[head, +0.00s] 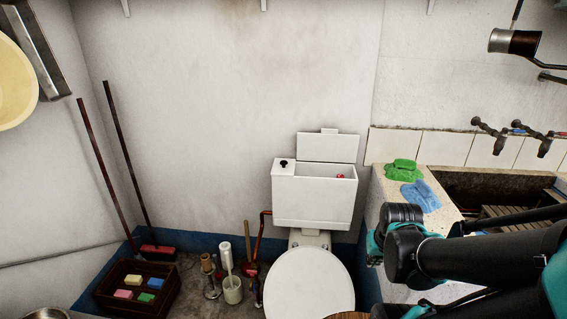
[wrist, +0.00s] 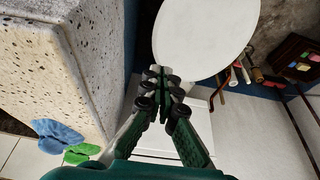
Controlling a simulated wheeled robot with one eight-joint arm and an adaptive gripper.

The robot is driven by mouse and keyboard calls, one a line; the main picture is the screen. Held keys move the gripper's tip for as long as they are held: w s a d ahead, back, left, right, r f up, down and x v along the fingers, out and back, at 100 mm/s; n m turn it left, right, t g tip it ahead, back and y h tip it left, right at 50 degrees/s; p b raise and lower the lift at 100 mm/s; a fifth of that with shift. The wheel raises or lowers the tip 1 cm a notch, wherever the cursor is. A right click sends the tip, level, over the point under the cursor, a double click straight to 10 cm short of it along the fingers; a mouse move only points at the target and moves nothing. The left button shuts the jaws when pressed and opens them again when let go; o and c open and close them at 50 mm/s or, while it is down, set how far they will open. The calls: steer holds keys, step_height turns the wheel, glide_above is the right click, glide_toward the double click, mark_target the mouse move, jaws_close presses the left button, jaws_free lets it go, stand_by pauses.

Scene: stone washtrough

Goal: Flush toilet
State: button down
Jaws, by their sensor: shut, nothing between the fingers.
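The white toilet tank (head: 313,203) stands against the back wall in the head view. A black flush knob (head: 283,163) sits on its top at the left. The tank's cover (head: 328,148) is tilted up behind an opening, where a small red part (head: 340,176) shows. The round white toilet lid (head: 308,285) is below the tank. My gripper (wrist: 160,88) is shut and empty in the wrist view, its fingertips pointing toward the edge of the toilet lid (wrist: 205,32). The flush knob cannot be made out in the wrist view.
A speckled stone washtrough (head: 400,225) with green cloth (head: 402,171) and blue cloth (head: 420,195) stands right of the toilet. A toilet brush holder (head: 233,289), brooms and a dark crate (head: 110,296) with sponges stand left.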

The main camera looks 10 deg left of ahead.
step_height(320, 180, up, 13)
steer(key=m+t+y, duration=0.2)
steer(key=t+y, duration=0.1)
steer(key=y, duration=0.2)
glide_above(285, 162)
steer(key=shift+f, duration=4.4)
steer(key=shift+f, duration=0.2)
